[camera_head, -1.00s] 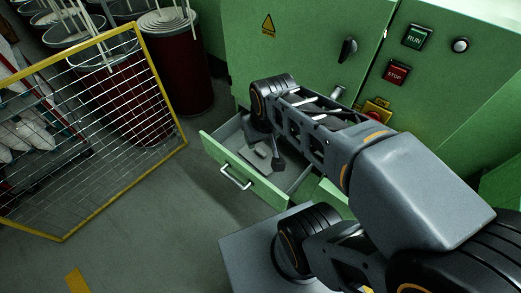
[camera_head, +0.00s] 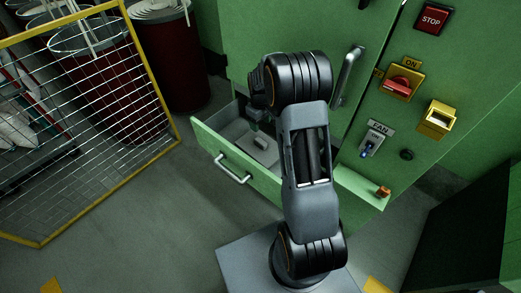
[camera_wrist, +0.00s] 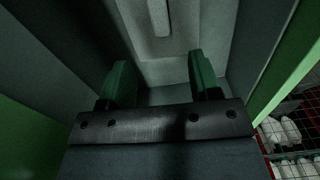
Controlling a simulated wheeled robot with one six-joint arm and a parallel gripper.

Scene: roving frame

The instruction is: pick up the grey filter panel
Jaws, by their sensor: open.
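A small light-grey piece (camera_head: 261,143) lies in the open green drawer (camera_head: 235,168) in the head view; it may be the grey filter panel, partly hidden by my arm. In the wrist view my gripper (camera_wrist: 160,84) is open, its two green fingers apart with nothing clearly held between them. It points into a grey-walled space that looks like the drawer. A pale grey surface (camera_wrist: 168,70) shows beyond the fingers, with a raised bar (camera_wrist: 158,16) at the top. I cannot tell whether these belong to the panel. In the head view the fingertips are hidden.
The green cabinet (camera_head: 270,45) stands behind the drawer, with a vertical handle (camera_head: 347,76) and a fan switch (camera_head: 372,143) right of my arm. A yellow-framed mesh panel (camera_head: 85,120) and dark red drums (camera_head: 172,60) stand left.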

